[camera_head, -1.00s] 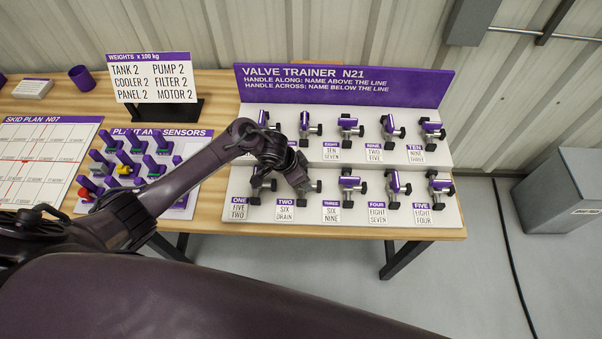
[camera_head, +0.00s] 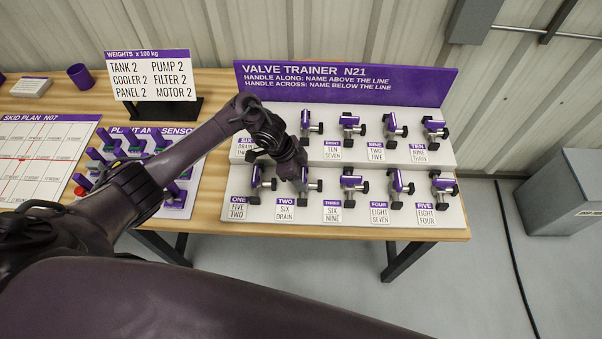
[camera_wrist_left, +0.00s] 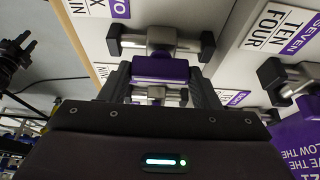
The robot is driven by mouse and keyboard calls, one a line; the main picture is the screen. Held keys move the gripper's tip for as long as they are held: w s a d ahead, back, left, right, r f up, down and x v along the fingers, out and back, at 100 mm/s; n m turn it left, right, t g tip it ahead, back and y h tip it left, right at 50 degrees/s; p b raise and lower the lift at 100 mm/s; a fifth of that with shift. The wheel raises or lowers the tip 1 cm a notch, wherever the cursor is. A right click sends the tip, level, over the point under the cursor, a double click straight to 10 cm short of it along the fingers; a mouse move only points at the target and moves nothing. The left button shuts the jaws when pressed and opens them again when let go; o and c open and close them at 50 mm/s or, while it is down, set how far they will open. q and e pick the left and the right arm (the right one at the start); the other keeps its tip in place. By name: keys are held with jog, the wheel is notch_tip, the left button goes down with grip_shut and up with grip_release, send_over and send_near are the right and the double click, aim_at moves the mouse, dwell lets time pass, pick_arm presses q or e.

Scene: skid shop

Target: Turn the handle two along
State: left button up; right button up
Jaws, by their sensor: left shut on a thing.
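The valve trainer (camera_head: 345,215) is a white stepped board with two rows of valves with purple handles. Valve two (camera_head: 316,186) is in the front row, above its label TWO, SIX over DRAIN (camera_head: 285,209). My left gripper (camera_head: 302,188) is down over it and hides most of it in the head view. In the left wrist view the fingers are shut on the purple handle (camera_wrist_left: 160,68), one at each side, with the valve's silver and black pipe beyond. I cannot tell surely how the handle stands to the line.
Valve one (camera_head: 262,183) and valve three (camera_head: 351,184) stand close on either side. Valves of the back row (camera_head: 352,125) are just behind. A sensor board (camera_head: 178,200), a skid plan (camera_head: 35,150) and a weights sign (camera_head: 150,75) lie to the left.

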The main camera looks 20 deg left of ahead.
dwell(0.3)
pick_arm(q)
jog(key=o, duration=1)
jog(key=b+v, duration=0.1)
jog(key=v, duration=0.6)
jog(key=shift+a+r, duration=0.25)
jog(key=shift+r, duration=0.1)
